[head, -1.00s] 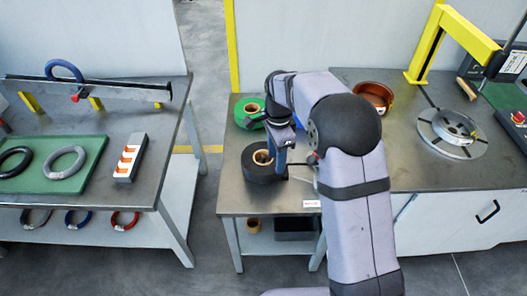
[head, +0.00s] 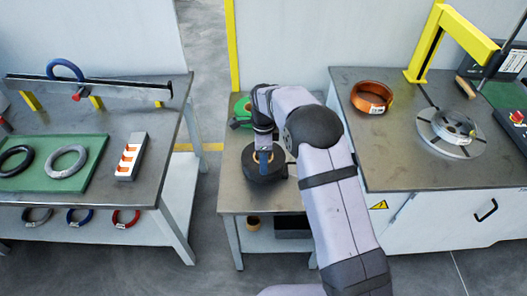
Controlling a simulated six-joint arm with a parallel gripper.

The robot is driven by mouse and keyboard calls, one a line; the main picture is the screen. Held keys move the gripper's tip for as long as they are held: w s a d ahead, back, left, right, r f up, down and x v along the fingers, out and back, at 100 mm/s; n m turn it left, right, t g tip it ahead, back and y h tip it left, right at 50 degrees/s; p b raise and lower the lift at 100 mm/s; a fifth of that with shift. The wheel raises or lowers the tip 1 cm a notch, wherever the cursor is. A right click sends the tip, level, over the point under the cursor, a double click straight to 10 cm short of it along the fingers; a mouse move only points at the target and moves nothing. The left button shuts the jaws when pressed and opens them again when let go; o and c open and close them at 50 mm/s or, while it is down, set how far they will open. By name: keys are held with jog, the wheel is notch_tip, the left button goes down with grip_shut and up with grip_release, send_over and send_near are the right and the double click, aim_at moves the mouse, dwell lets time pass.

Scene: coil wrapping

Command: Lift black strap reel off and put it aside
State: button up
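The black strap reel (head: 252,173) lies flat on the small middle table, its tan core partly showing. My gripper (head: 264,164) points down over the middle of the reel, its blue finger part at the core. My gripper and wrist hide part of the reel and core. I cannot tell whether the fingers touch the core or are open or shut.
A green reel (head: 241,112) stands behind, partly hidden by my arm. The right bench holds a copper-coloured coil (head: 372,98), a round turntable (head: 452,148) and a yellow post (head: 427,45). The left table holds a green mat (head: 85,178) with coils. The middle table's front is clear.

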jog(key=shift+f+p, duration=0.3)
jog(key=shift+f, duration=1.25)
jog(key=shift+c, duration=0.3)
grip_shut()
jog(key=c, duration=0.6)
grip_release()
jog(key=shift+w+r, duration=0.15)
jog(key=shift+c, duration=1.3)
jog(key=shift+r, duration=0.2)
notch_tip(320, 180, up, 9)
jog(key=p, duration=0.6)
jog(key=shift+p, duration=0.4)
